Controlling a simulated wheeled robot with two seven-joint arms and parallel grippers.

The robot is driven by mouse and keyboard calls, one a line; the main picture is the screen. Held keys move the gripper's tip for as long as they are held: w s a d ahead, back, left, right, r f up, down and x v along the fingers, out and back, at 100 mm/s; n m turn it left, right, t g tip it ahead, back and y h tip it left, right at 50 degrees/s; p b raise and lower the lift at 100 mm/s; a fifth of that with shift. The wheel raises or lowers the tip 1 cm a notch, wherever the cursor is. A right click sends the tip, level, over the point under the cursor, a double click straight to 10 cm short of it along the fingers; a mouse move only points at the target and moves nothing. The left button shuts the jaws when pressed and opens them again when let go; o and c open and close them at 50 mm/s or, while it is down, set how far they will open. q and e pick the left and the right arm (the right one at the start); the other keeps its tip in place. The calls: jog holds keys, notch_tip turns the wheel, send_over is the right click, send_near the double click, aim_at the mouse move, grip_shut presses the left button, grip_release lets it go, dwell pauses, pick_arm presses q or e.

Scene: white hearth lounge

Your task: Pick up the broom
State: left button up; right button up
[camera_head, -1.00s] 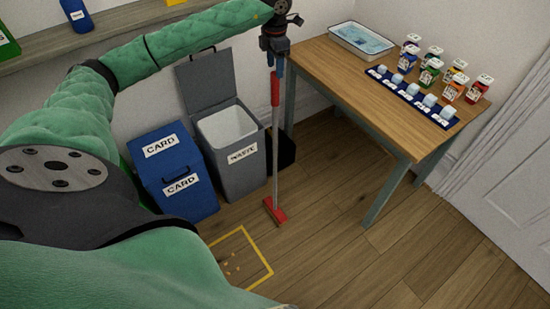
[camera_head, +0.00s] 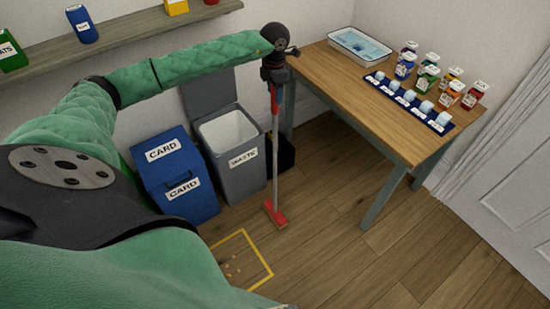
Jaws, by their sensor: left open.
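The broom (camera_head: 275,165) stands upright beside the table, with a red grip near its top, a grey shaft and a red head (camera_head: 275,214) on the wooden floor. My left gripper (camera_head: 275,84) is open, pointing down at the top of the broom's red grip. The gripper overlaps the handle's upper end in the picture, and I cannot tell whether its fingers are around the handle or in front of it. My right gripper is not in view.
A blue CARD bin (camera_head: 175,175) and an open grey WASTE bin (camera_head: 233,160) stand left of the broom. The wooden table (camera_head: 370,110) with a tray (camera_head: 360,43) and several jars is at right. A yellow floor square (camera_head: 262,258) holds crumbs. Floor at right is clear.

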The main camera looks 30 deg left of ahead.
pick_arm(q)
jog(key=shift+f, duration=0.15)
jog(key=shift+c, duration=0.4)
grip_shut()
